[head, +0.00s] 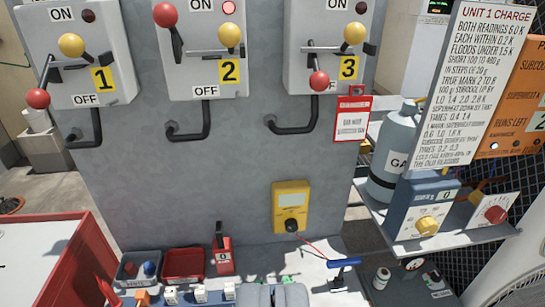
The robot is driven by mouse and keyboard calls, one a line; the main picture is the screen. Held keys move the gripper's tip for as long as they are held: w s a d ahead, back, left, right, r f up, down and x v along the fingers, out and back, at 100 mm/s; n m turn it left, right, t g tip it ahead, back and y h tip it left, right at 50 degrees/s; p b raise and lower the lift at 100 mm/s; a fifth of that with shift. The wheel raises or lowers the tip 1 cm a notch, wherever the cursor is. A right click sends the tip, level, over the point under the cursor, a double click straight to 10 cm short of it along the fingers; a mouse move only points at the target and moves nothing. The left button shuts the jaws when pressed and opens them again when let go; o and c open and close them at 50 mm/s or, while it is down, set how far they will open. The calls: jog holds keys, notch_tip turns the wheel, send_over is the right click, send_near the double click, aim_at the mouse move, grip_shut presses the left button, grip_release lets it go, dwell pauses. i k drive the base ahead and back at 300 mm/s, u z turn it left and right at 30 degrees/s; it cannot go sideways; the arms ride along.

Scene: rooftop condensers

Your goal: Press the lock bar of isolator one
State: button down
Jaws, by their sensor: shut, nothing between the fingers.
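Isolator one (75,88) is the grey box marked 1 at the upper left, on the grey panel. Its red-knobbed lever (37,98) points down on the left, toward OFF. A thin horizontal bar crosses its front near a yellow ball (71,45); which part is the lock bar I cannot tell for certain. Its indicator lamp (88,15) looks dark. My gripper (272,294) shows at the bottom middle, shut and empty, well below and right of isolator one, not touching it. Its lower part is cut off by the frame.
Isolator two (208,75), lever up and lamp lit red, and isolator three (325,75), lever down, stand to the right. A red danger tag (352,120) hangs below three. A yellow meter (291,207) is on the panel. Bins (183,265) and a blue-handled tool (343,263) are low down.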

aim_at(72, 45)
jog(key=k, duration=1.3)
jog(key=z, duration=0.3)
jog(key=i, duration=1.75)
jog(key=u, duration=0.6)
